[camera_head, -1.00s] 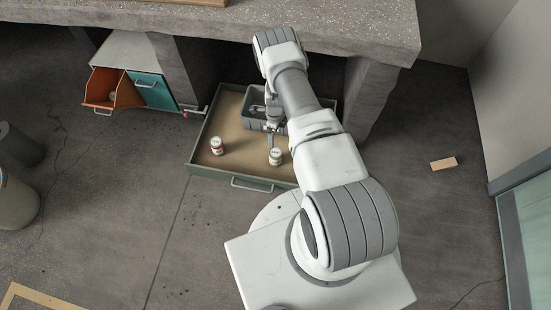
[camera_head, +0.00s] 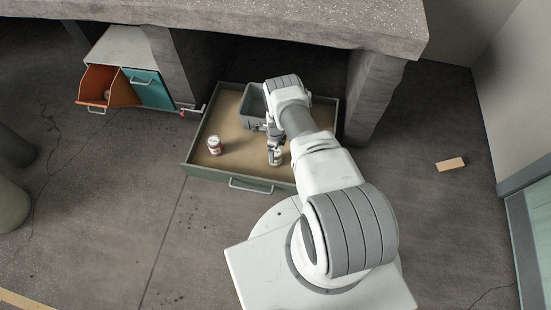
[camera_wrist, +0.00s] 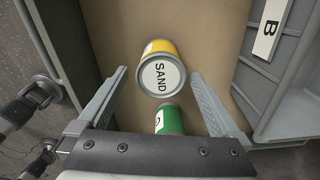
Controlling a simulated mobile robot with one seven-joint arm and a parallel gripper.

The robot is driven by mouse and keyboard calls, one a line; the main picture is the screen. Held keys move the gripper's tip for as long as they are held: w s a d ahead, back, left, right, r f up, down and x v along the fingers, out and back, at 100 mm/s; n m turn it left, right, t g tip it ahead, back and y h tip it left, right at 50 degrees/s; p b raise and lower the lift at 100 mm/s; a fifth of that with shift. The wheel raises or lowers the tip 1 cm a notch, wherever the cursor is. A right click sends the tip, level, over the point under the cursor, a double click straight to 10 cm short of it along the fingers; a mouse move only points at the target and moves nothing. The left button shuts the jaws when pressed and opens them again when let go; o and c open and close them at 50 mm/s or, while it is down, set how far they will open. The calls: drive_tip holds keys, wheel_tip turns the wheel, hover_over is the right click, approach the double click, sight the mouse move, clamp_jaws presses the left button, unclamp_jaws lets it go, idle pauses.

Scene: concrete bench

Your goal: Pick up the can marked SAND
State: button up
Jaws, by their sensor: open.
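The can marked SAND (camera_wrist: 161,77) has a white lid with black letters and a yellow side. In the wrist view it lies between the open fingertips of my gripper (camera_wrist: 160,72), with gaps on both sides. In the head view my gripper (camera_head: 274,148) is over the drawer's front part, above a can (camera_head: 275,160) that it partly hides. A green can (camera_wrist: 169,119) with a partly seen letter is just below the SAND can in the wrist view, partly covered by my gripper's palm.
The open drawer (camera_head: 232,146) also holds a red and white can (camera_head: 214,145) at left and a grey bin (camera_head: 253,106) at the back. The concrete bench (camera_head: 290,25) overhangs behind.

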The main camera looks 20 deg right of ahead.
wheel_tip(320, 180, down, 3)
drive_tip(key=shift+f+b, duration=0.2)
drive_tip(key=shift+b, duration=0.45)
clamp_jaws()
